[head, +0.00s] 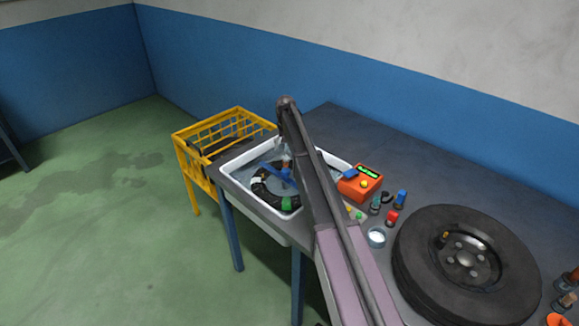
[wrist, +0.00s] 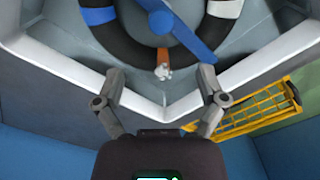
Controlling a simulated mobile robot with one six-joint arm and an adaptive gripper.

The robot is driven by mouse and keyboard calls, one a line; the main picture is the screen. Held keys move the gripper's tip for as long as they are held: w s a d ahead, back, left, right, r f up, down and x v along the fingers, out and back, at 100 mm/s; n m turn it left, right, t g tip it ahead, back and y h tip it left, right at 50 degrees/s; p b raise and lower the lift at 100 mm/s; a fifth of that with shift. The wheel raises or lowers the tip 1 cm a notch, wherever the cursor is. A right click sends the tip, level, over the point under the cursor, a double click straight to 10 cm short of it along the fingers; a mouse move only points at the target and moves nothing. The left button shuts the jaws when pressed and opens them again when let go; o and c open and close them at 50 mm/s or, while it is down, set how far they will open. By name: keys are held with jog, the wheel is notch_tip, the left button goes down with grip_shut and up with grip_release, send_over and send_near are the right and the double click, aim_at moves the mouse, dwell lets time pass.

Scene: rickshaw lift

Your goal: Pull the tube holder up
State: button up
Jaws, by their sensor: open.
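The likely tube holder is a blue bar with a round hub (wrist: 165,22) lying across a black ring-shaped tube (wrist: 122,45) in the wrist view. A short brown stub with a pale tip (wrist: 163,70) shows below the hub. The tube has white and blue bands. In the head view the blue bar (head: 276,177) and tube (head: 262,190) lie in a white-rimmed basin (head: 233,165). My gripper (wrist: 161,74) is open in the wrist view, its fingers either side of the stub in the picture, not visibly touching it. Its depth from the stub is unclear. My arm hides part of the basin in the head view.
A yellow crate stand (head: 190,170) is left of the basin. An orange box with a green display (head: 360,187), small bottles, a white cup (head: 376,238) and a large wheel (head: 467,262) are on the dark table (head: 400,160). The table's back is clear.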

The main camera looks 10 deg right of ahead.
aim_at(286, 170)
jog(key=shift+w+a+r, duration=0.1)
jog(key=shift+w+a, duration=0.05)
jog(key=shift+w, duration=0.15)
notch_tip(286, 170, down, 14)
jog(key=b, duration=1.3)
jog(key=shift+b, duration=0.4)
dwell(0.4)
